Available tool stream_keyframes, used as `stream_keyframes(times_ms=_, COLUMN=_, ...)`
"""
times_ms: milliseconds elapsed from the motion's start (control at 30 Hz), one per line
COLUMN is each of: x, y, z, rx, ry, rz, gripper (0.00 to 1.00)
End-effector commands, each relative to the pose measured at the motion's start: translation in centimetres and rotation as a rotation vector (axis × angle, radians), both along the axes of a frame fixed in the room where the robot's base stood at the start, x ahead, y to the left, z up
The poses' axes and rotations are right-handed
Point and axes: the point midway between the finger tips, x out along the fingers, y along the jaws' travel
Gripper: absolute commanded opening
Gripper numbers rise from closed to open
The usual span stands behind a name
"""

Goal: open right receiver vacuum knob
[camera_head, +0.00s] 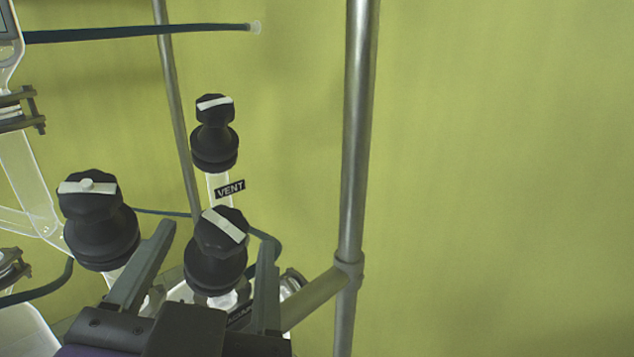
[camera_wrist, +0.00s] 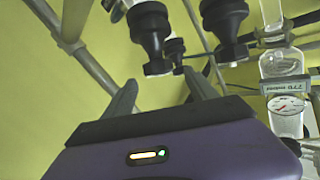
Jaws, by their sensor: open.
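The black knob (camera_head: 217,262) with a diagonal white bar stands at the lower middle of the head view; the label below it is mostly hidden, so I cannot read it. My gripper (camera_head: 217,232) is open, with one finger on each side of this knob and visible gaps in the head view. I cannot tell how deep the knob sits between the fingers. In the wrist view, what appears to be the same knob (camera_wrist: 149,32) hangs above and between the fingertips of my gripper (camera_wrist: 160,82).
A knob marked VENT (camera_head: 214,148) stands behind. Another black knob (camera_head: 98,225) is close to the left finger. A vertical metal post (camera_head: 356,150) with a joined bar stands at right. Glassware with a gauge (camera_wrist: 287,105) shows in the wrist view. Right of the post is clear.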

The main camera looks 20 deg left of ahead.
Motion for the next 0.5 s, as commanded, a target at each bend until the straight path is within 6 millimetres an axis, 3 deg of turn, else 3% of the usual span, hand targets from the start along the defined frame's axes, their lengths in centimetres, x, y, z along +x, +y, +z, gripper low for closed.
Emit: stream_keyframes(times_ms=500, x=6.0, y=3.3, z=-0.2, rx=-0.002, ry=-0.001, rz=-0.003, gripper=0.67)
